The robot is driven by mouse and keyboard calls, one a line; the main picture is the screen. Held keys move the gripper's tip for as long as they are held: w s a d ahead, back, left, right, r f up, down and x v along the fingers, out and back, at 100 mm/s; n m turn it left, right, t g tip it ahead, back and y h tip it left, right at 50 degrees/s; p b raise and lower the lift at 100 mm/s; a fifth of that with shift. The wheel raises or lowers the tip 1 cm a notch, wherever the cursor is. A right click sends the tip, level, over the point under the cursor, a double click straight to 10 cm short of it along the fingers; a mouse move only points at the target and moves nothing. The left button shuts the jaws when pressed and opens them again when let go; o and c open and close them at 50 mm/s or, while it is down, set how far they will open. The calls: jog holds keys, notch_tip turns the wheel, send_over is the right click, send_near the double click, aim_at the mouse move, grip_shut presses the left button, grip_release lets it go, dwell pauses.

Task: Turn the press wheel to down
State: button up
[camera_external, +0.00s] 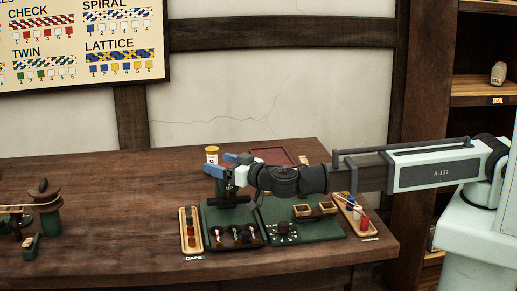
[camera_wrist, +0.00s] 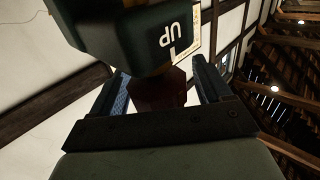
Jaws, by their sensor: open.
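The green press (camera_external: 228,190) stands at the back of the left green base, partly hidden by my gripper. My gripper (camera_external: 222,164) reaches in from the right at its upper part, blue fingers apart. In the wrist view my gripper (camera_wrist: 163,82) is open, one finger on each side of a dark reddish-brown part (camera_wrist: 160,93), perhaps the press wheel or its grip. I cannot tell whether the fingers touch it. Above it is a dark green block (camera_wrist: 125,30) with a white "UP" marking (camera_wrist: 170,37), seen upside down. The wheel's full shape and setting are hidden.
A yellow-lidded jar (camera_external: 212,155) marked 9 stands close behind the gripper. A caps tray (camera_external: 183,230), a dark rack (camera_external: 232,238), two wooden boxes (camera_external: 302,210) and a tray of coloured pieces (camera_external: 345,203) are in front. A red tray (camera_external: 272,154) lies behind. The table's left-middle (camera_external: 115,220) is clear.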

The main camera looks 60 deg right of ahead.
jog(key=shift+c, duration=0.4)
jog(key=c, duration=0.9)
jog(key=shift+m+h, duration=0.3)
jog(key=shift+h, duration=0.2)
jog(key=m+h, duration=0.2)
jog(key=h, duration=0.1)
jog(key=shift+w, duration=0.1)
jog(key=m+g+h, duration=0.1)
jog(key=m+h, duration=0.1)
jog(key=h, duration=0.1)
jog(key=m+g+h, duration=0.1)
jog(key=h, duration=0.1)
jog(key=shift+d+m+g, duration=0.25)
jog(key=shift+m+g, duration=0.05)
jog(key=m+g+h, duration=0.2)
jog(key=h, duration=0.1)
jog(key=m+g+h, duration=0.1)
jog(key=shift+s+d, duration=0.25)
jog(key=shift+s+d+m+g+h, duration=0.15)
jog(key=shift+m+g+h, duration=0.6)
jog(key=shift+g, duration=0.25)
jog(key=shift+s+d+m+g+h, duration=0.1)
jog(key=shift+s+m+g+h, duration=0.05)
jog(key=shift+m+g+h, duration=0.65)
jog(key=shift+m+g, duration=0.25)
jog(key=shift+g, duration=0.25)
